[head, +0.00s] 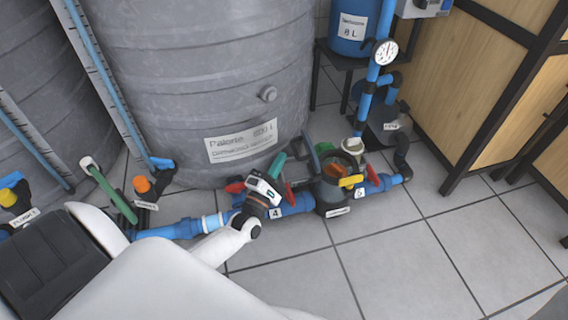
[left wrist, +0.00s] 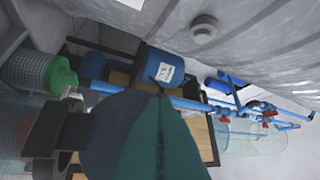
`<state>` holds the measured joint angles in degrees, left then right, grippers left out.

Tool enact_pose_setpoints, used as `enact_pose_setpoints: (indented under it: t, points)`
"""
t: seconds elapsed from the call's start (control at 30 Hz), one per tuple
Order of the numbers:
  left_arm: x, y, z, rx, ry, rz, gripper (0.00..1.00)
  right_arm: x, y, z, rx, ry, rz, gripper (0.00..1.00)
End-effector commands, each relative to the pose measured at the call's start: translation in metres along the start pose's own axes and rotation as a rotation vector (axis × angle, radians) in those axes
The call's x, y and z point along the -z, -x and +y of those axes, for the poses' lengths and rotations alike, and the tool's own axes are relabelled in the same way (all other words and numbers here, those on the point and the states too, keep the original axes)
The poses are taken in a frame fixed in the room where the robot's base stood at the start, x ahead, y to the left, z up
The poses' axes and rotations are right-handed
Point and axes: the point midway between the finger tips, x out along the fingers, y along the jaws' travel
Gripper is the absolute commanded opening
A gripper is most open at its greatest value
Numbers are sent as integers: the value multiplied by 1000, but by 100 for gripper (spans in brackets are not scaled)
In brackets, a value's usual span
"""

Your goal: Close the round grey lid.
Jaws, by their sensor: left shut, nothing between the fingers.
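A dark grey round housing (head: 331,190) stands in the blue pipe line on the floor, right of my left gripper. Coloured parts show at its top, and a pale round piece (head: 353,147) sits just behind it. I cannot tell for sure which piece is the round grey lid or how far open it stands. My left gripper (head: 278,164) is shut and empty, its teal fingers pointing up and away, left of the housing and apart from it. The closed fingers (left wrist: 160,135) fill the lower middle of the left wrist view. My right gripper is not in view.
A large grey tank (head: 200,90) stands close behind my left gripper. Red valve handles (head: 291,195) and a yellow handle (head: 351,181) stick up along the pipe. A pressure gauge (head: 386,52) and wooden cabinet (head: 480,80) are at the right. Tiled floor (head: 400,255) in front is clear.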

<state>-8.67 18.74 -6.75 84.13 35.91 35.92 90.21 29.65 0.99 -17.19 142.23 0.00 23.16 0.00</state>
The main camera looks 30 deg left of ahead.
Motion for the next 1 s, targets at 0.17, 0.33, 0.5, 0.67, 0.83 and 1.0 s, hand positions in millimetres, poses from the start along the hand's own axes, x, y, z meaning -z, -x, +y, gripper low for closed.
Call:
enact_pose_setpoints:
  t: [0.17, 0.33, 0.5, 0.67, 0.83, 1.0]
  points:
    - [9, -9, 0, 1, 0, 0, 0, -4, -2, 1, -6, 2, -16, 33]
    - [11, -11, -1, 1, -1, 0, 0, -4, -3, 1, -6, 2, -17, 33]
    - [11, -11, -1, 0, -2, 0, 0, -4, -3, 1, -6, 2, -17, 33]
    - [12, -12, -2, -6, -8, 0, 0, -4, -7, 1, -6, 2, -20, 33]
    - [16, -17, -8, -36, -35, 0, 0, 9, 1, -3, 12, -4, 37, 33]
    - [24, -25, -16, -98, -96, 0, 0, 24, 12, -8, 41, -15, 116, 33]
